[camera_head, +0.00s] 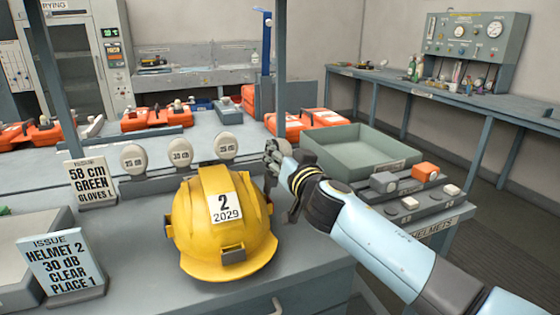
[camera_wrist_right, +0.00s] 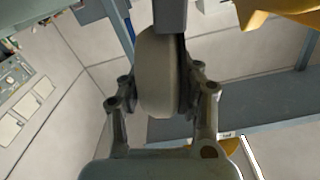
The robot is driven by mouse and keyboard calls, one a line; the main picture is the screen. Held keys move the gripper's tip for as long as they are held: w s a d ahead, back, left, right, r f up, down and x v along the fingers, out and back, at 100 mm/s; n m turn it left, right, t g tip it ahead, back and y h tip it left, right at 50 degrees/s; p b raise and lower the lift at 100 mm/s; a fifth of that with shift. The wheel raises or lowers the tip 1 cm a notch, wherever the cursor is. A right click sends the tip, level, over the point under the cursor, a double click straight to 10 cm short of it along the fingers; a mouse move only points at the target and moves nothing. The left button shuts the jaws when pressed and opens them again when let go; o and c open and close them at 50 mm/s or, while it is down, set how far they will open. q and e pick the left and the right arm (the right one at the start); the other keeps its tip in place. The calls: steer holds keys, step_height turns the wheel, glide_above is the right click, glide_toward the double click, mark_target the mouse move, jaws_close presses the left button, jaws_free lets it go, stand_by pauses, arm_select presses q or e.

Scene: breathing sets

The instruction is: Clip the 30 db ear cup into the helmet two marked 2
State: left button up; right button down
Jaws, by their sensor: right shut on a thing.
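The yellow helmet (camera_head: 200,235) with a white label "2 2029" sits on the near bench. Its edge also shows at the top right of the right wrist view (camera_wrist_right: 262,12). My right gripper (camera_head: 277,158) is just right of the helmet. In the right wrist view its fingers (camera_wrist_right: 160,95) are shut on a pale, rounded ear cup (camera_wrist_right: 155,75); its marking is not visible. Three pale round cups stand in a row behind the helmet; the middle one (camera_head: 180,152) appears to read 30. My left gripper is not in view.
A sign (camera_head: 62,262) reads helmet 2, 30 dB, clear, place 1. A gloves sign (camera_head: 91,182) stands behind it. A green-grey tray (camera_head: 398,162) and a rack of small blocks (camera_head: 408,203) lie right of my gripper. Orange cases (camera_head: 312,119) are behind.

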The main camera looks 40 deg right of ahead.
mark_target(276, 177)
step_height(276, 177, up, 5)
steer(key=shift+a+r+p, duration=0.1)
steer(key=shift+r+p, duration=0.1)
steer(key=shift+p, duration=0.65)
arm_select(q)
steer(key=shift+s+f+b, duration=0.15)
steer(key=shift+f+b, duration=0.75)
steer(key=shift+b, duration=1.35)
arm_select(e)
steer(key=shift+w+a+f+n, duration=0.1)
steer(key=shift+a+f+n, duration=0.3)
steer(key=shift+f, duration=0.45)
steer(key=shift+w+a+f+n, duration=0.15)
steer(key=shift+f+n, duration=0.3)
steer(key=shift+f, duration=0.45)
steer(key=shift+w+a+f+n, duration=0.1)
steer(key=shift+a+f+n, duration=0.3)
steer(key=shift+f, duration=0.45)
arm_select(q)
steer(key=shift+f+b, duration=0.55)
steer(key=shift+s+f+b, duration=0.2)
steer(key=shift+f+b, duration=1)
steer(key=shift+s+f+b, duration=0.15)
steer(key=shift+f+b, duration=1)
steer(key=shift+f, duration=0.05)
arm_select(e)
steer(key=shift+s+f, duration=0.1)
steer(key=shift+f, duration=2)
